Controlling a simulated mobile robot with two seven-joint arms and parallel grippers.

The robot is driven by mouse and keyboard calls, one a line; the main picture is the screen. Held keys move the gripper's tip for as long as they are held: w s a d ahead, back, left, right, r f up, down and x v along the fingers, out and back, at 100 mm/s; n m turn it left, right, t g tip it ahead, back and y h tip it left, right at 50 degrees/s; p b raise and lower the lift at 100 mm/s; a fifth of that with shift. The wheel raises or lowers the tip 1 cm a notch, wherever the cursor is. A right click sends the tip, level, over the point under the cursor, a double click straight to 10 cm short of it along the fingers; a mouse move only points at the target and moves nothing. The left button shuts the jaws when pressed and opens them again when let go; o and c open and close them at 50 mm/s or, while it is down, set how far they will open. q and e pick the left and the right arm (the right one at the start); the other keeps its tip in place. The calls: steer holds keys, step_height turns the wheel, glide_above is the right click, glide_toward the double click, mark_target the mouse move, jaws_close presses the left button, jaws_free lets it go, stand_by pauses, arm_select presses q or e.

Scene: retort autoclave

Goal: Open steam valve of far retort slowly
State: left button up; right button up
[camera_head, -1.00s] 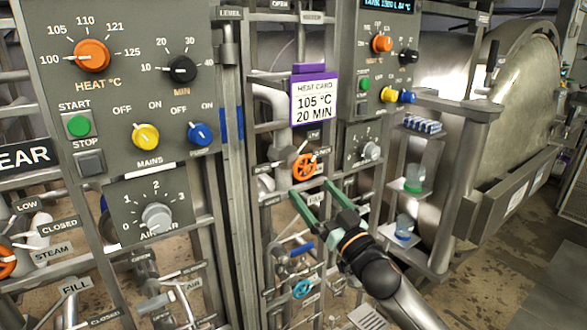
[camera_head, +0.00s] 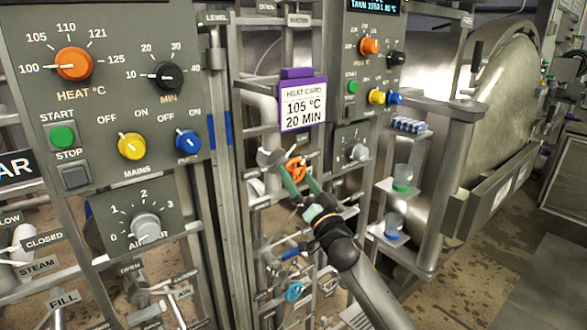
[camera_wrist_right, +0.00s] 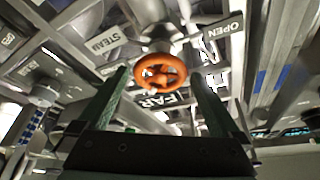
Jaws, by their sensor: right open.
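The far retort's steam valve is an orange handwheel (camera_head: 295,169) on the pipe rack below the purple-edged heat card. In the right wrist view the orange wheel (camera_wrist_right: 160,72) sits ahead, between my two fingers, near plates reading STEAM, OPEN and FAR. My right gripper (camera_head: 299,180) is open, its green fingers reaching up to either side of the wheel. In the wrist view my right gripper (camera_wrist_right: 158,88) holds nothing, and whether a finger touches the rim cannot be told. My left gripper is not in view.
A heat card (camera_head: 303,104) reading 105 °C, 20 MIN hangs just above. The near control panel (camera_head: 110,80) fills the left side. A shelf post with cups (camera_head: 402,178) stands right of my arm. A blue handwheel (camera_head: 294,291) sits lower on the rack.

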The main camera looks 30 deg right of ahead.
mark_target(296, 175)
steer(key=shift+x, duration=1.55)
steer(key=shift+c, duration=0.4)
steer(key=c, duration=1.1)
